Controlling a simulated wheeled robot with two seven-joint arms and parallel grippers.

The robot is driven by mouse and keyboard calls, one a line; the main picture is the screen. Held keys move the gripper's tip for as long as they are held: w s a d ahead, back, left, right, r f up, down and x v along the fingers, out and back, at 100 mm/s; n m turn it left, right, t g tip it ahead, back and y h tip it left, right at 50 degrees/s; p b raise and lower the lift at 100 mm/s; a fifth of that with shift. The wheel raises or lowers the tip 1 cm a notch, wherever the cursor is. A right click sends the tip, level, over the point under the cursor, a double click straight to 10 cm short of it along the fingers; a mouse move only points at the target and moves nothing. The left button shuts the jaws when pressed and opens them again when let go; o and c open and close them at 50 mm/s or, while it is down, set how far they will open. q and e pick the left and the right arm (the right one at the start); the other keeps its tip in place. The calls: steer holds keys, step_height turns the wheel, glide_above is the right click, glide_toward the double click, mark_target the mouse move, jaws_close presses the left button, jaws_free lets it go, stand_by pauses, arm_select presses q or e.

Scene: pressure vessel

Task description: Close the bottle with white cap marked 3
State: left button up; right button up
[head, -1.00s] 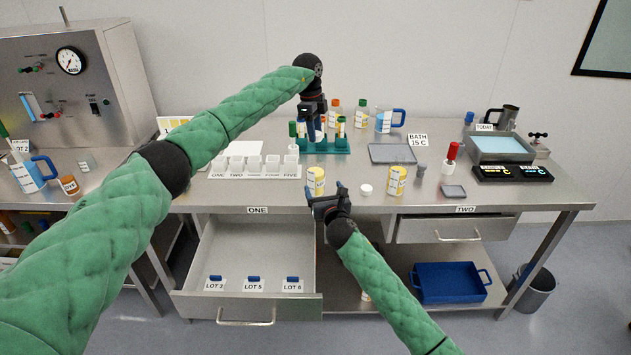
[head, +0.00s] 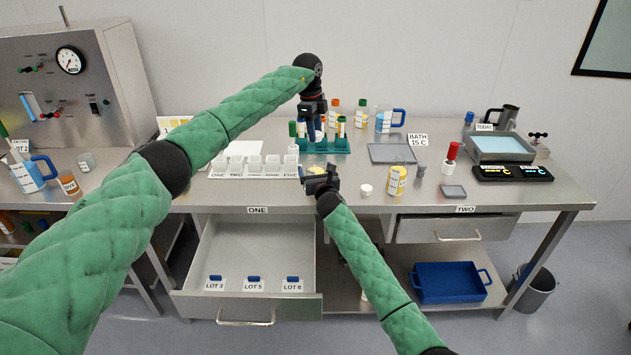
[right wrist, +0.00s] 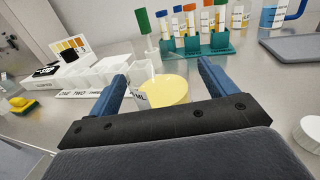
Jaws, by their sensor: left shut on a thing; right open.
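An open yellow bottle (right wrist: 172,90) with a white label stands between the fingers of my right gripper (right wrist: 160,88) in the right wrist view. In the head view my right gripper (head: 306,178) mostly hides this bottle (head: 318,169). Its jaws are open around it. A loose white cap (head: 366,190) lies on the table to the right, and shows at the right edge of the wrist view (right wrist: 309,133). No number is readable on it. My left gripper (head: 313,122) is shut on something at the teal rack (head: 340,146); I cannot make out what.
A second yellow bottle (head: 397,180) stands right of the cap. A white labelled tray (head: 255,172) is to the left. A red-capped tool (head: 450,158), a grey mat (head: 392,154) and a water bath (head: 498,147) are further right. An open drawer (head: 250,250) juts out in front.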

mark_target(316, 156)
steer(key=c, duration=1.5)
arm_select(q)
steer(key=shift+f, duration=2.45)
arm_select(e)
steer(key=shift+o, duration=0.2)
arm_select(q)
steer(key=shift+f, duration=0.85)
steer(key=shift+f, duration=0.6)
